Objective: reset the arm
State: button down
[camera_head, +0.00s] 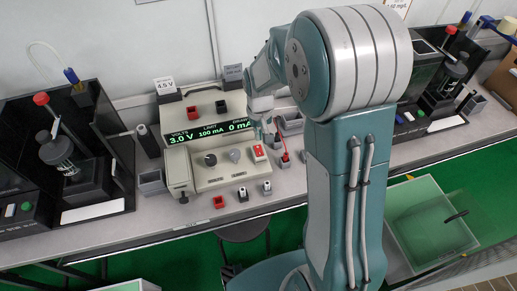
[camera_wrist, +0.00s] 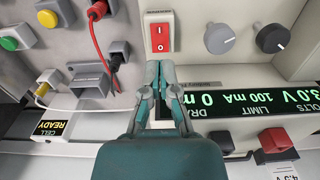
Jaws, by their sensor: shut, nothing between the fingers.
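My gripper (camera_wrist: 163,80) is shut and empty in the wrist view, its fingertips just below the red rocker switch (camera_wrist: 160,38) marked I and O. I cannot tell whether the fingertips touch the panel. In the head view my gripper (camera_head: 267,130) is small and partly hidden at the right end of the green display. My arm reaches over the bench to the beige power supply (camera_head: 204,103). Its display (camera_head: 209,132) reads 3.0 V, 100 mA limit and 0 mA draw. The rocker switch (camera_head: 258,152) also shows in the head view, below my gripper.
Two knobs (camera_head: 222,157) sit left of the switch. A red lead (camera_head: 284,157) and grey sockets (camera_head: 291,123) are close on the right. Black tester stands (camera_head: 98,125) fill the left end of the bench. A clear green-bottomed bin (camera_head: 430,217) stands in front at right.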

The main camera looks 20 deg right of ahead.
dwell(0.4)
jog(key=s+r+t, duration=0.3)
jog(key=s+r, duration=0.5)
jog(key=r, duration=0.5)
jog(key=s+r+t, duration=0.1)
jog(key=s+r, duration=0.2)
jog(key=s, duration=0.3)
jog(key=s+r+t, duration=0.1)
jog(key=s+r, duration=0.2)
jog(key=s, duration=0.4)
jog(key=shift+r+t, duration=0.3)
dwell(0.6)
